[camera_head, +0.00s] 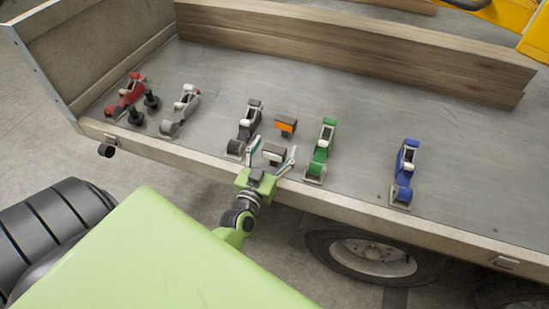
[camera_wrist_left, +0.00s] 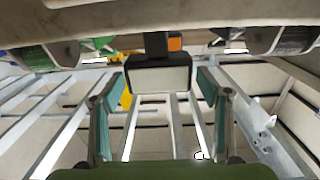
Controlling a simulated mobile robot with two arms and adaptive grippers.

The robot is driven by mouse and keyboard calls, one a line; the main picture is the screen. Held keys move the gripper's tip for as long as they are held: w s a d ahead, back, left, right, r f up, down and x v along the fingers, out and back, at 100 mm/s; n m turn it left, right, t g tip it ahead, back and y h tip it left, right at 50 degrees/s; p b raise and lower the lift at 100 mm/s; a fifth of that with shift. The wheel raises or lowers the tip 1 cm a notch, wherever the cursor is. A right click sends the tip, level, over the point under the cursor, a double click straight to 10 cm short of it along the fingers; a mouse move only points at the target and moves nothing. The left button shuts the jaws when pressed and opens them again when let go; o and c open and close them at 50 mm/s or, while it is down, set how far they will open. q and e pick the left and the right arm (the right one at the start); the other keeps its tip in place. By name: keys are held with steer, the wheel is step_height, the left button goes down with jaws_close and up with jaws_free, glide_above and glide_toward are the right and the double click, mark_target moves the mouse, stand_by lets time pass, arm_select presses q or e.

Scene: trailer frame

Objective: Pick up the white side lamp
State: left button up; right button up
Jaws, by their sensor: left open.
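The white side lamp (camera_head: 275,153) is a small dark block with a whitish face, at the near edge of the trailer bed. In the left wrist view the lamp (camera_wrist_left: 160,78) shows its pale face and dark housing. My left gripper (camera_head: 273,151) is open, with one finger on each side of the lamp. In the wrist view the fingertips (camera_wrist_left: 160,82) stand apart to its left and right, with visible gaps. My right gripper is not in view.
An orange lamp (camera_head: 286,124) lies just behind the white one. Black (camera_head: 249,122) and green (camera_head: 322,147) clamp-like tools flank them. Red (camera_head: 125,95), grey (camera_head: 183,106) and blue (camera_head: 405,170) ones lie farther off. Wooden beams (camera_head: 350,45) line the back.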

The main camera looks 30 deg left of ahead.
arm_select(q)
steer(key=shift+c, duration=0.3)
steer(key=c, duration=1.3)
steer(key=shift+r, duration=0.15)
steer(key=shift+c, duration=0.2)
